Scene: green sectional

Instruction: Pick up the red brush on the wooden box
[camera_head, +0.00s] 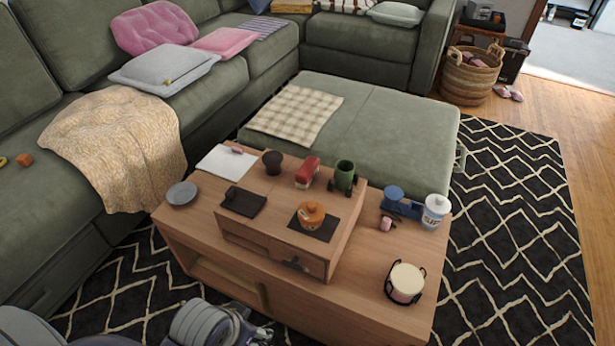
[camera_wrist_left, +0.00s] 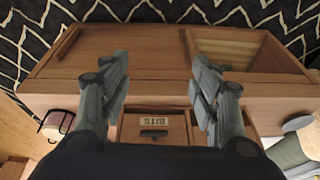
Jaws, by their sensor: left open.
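A wooden box (camera_head: 270,247) with drawers stands on a wooden coffee table (camera_head: 375,300). A small red object (camera_head: 307,172) with a pale part lies on the box's top toward the back; it looks like the brush, but its shape is too small to be sure. My left gripper (camera_wrist_left: 160,65) is open and empty in the left wrist view, its fingers spread before the table's front and a drawer front (camera_wrist_left: 153,130). In the head view my left arm is at the bottom edge, in front of and below the table, well apart from the red object. My right gripper is not in view.
On the box are a green cup (camera_head: 344,176), an orange pot-like object (camera_head: 311,215), a dark bowl (camera_head: 272,162) and a black item (camera_head: 243,201). A white canister (camera_head: 435,211) and a candle (camera_head: 406,281) stand at the table's right. Green sofa and ottoman (camera_head: 400,125) lie behind.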

